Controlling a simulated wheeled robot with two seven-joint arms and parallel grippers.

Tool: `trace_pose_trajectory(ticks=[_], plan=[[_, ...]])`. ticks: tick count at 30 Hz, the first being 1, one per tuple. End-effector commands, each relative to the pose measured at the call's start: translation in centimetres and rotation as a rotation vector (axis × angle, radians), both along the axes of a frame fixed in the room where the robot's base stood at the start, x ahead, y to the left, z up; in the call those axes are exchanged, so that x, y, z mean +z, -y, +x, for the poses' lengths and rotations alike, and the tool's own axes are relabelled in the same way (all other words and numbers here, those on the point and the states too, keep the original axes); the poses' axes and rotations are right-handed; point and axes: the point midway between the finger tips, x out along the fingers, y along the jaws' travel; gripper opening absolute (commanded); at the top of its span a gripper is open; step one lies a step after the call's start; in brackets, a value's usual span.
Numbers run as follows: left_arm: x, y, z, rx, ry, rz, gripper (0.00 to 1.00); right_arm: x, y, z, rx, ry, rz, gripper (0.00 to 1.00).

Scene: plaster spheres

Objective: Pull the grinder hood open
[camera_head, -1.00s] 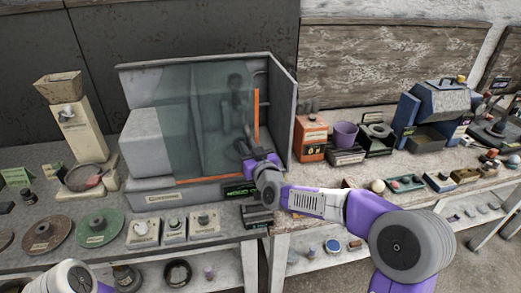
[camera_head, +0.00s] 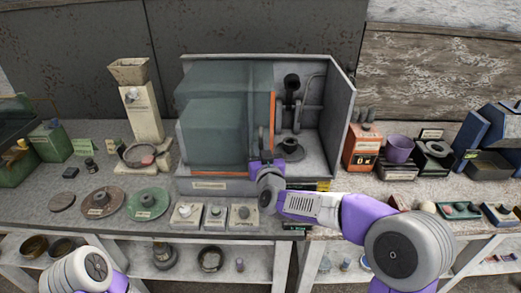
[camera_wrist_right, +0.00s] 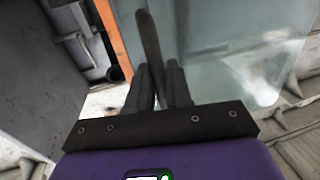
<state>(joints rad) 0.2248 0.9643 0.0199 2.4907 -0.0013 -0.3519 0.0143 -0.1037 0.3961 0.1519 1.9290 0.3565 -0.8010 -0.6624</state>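The grinder hood is a grey box with a clear, greenish sliding panel (camera_head: 222,125) edged by an orange strip (camera_head: 272,118). The panel covers the left part of the box. The right part is uncovered, showing the grinder (camera_head: 290,125) inside. My right gripper (camera_head: 264,162) is at the lower right of the panel, beside the orange strip. In the right wrist view its fingers (camera_wrist_right: 159,82) are closed around a dark upright handle (camera_wrist_right: 149,38) in front of the panel. My left gripper is out of view; only part of that arm shows at lower left.
An orange box (camera_head: 362,148) and a purple cup (camera_head: 399,149) stand right of the hood. A pale stand (camera_head: 143,112) is at left. Discs and small boxes (camera_head: 186,214) line the bench front. The bench is crowded.

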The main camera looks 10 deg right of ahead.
Motion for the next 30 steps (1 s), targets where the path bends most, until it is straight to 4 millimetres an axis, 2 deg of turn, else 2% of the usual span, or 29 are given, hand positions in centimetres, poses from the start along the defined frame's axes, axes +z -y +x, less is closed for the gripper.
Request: trace_pose_trajectory(ticks=[1,3,14,24,30], plan=[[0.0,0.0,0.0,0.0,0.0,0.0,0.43,0.0,-0.1,0.0,0.001,0.0,0.0,0.27],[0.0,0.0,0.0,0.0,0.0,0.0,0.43,0.0,-0.1,0.0,0.001,0.0,0.0,0.36],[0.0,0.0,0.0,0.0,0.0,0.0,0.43,0.0,-0.1,-0.5,0.002,0.0,0.0,0.36],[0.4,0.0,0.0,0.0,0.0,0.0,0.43,0.1,-0.1,-5.3,0.002,0.0,-0.001,0.36],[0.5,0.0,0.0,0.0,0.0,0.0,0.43,0.1,-0.1,-7.2,0.002,0.001,0.0,0.36]])
